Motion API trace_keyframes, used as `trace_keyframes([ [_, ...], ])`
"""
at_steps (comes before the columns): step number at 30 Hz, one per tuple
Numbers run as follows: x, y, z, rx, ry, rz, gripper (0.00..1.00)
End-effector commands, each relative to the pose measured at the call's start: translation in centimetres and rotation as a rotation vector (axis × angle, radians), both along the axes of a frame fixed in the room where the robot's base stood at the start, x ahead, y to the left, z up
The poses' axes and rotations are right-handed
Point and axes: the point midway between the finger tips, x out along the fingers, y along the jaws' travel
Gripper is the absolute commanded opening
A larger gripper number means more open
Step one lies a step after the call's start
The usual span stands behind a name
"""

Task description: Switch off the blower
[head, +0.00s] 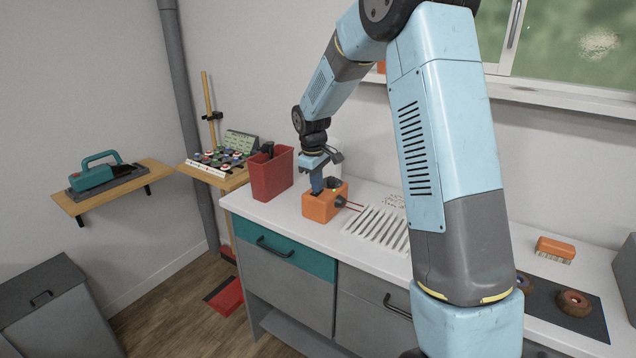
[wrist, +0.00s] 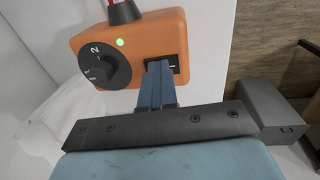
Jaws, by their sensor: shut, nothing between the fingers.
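The blower, an orange box (head: 321,207), stands on the white counter; in the wrist view its orange body (wrist: 135,42) fills the top middle. It has a black dial (wrist: 104,66) with a white pointer and numbers, a lit green lamp (wrist: 120,43) and a black rocker switch (wrist: 181,66) with a white mark. My gripper (head: 316,190) is above the box, pointing down. In the wrist view its blue fingers (wrist: 158,66) are shut together with nothing between them, their tips at the switch. They hide part of the switch; I cannot tell whether they touch it.
A red bin (head: 271,176) stands close left of the box. A white slotted grille (head: 378,229) lies to the right, with thin red lines between it and the box. A board with several small parts (head: 222,155) is at the back left. An orange brush (head: 555,248) lies far right.

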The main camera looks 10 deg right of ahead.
Motion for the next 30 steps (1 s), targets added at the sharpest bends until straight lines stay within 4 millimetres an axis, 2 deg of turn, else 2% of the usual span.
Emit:
trace_keyframes([
  [3, -0.5, 0.5, -0.3, 0.001, 0.009, 0.003, 0.0],
  [12, -0.5, 0.5, -0.1, 0.001, 0.004, 0.003, 0.0],
  [17, -0.4, 0.6, 0.7, 0.001, 0.002, 0.003, 0.0],
  [23, -0.6, 0.9, 3.8, 0.002, 0.001, 0.004, 0.0],
  [30, -1.0, 1.3, 8.6, 0.002, 0.001, 0.003, 0.0],
])
